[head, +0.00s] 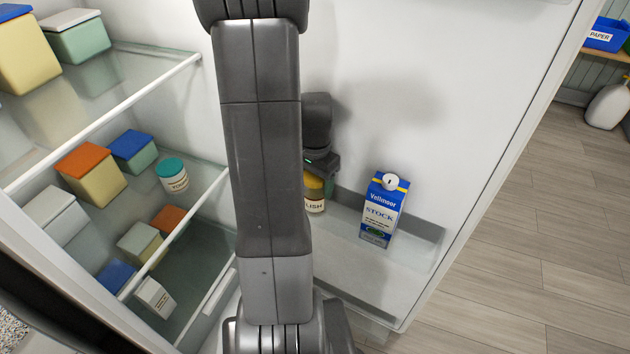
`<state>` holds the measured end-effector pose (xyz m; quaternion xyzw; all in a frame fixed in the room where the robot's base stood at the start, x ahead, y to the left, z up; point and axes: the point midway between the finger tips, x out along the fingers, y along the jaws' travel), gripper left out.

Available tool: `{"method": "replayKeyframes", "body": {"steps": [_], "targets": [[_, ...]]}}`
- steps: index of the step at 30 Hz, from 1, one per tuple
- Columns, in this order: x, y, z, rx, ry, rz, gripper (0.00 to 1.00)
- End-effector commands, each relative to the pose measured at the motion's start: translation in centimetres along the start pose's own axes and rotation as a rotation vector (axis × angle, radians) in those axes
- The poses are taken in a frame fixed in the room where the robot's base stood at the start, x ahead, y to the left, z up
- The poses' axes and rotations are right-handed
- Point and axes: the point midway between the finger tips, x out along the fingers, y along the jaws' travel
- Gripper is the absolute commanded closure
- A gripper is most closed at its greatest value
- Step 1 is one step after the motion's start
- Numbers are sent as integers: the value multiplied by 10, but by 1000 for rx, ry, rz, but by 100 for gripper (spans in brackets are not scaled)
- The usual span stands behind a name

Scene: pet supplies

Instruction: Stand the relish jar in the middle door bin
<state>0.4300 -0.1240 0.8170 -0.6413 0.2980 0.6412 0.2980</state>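The relish jar (314,204) shows in part to the right of my arm, with a yellowish upper part and a pale label reading "LISH". Its left side is behind my arm. My gripper (320,168) is right at the top of the jar, pointing down, and its fingers are mostly hidden. I cannot tell whether they are closed on the jar. The jar appears at the left part of a door bin (425,232) on the open fridge door. I cannot tell whether its base touches the bin floor.
A blue and white Vellmoor stock carton (382,210) stands in the same bin, right of the jar. Bin floor is bare in front of them. Fridge shelves at left hold several lidded boxes and a teal-lidded jar (172,176). Wooden floor (540,230) is clear at right.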

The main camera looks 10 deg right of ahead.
Motion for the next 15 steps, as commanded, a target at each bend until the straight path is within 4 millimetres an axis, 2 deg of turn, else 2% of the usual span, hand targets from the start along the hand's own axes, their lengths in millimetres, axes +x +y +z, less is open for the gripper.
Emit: {"method": "replayKeyframes", "body": {"steps": [1,2,11,15], "targets": [[0,0,0,0,0,0,24],[0,0,0,0,0,0,18],[-2,0,0,0,0,0,18],[-12,-1,-1,0,3,-2,18]]}}
